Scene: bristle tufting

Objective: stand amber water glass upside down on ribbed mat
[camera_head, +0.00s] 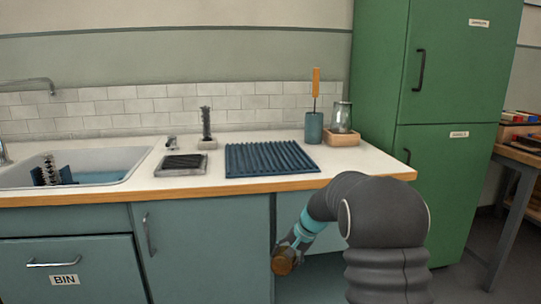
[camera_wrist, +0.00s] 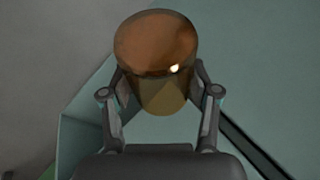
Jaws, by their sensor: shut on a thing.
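The amber water glass (camera_head: 283,263) is in my gripper (camera_head: 292,247), low in front of the teal cabinet doors and below the counter edge. In the wrist view, the glass (camera_wrist: 156,48) sits between the two fingers of my gripper (camera_wrist: 158,84), which are shut on its sides. Its round end points away from the palm; I cannot tell whether that end is the base or the mouth. The ribbed mat (camera_head: 270,158), dark blue, lies flat on the counter with nothing on it. The glass is apart from the mat, below and in front of it.
On the white counter (camera_head: 222,183), a wooden box with a clear jar (camera_head: 342,117) and a blue cup with an orange-handled tool (camera_head: 314,128) stand behind the mat's right end. A dark brush block (camera_head: 181,164) lies left of it. The sink (camera_head: 92,160) is farther left, a green cabinet (camera_head: 440,85) right.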

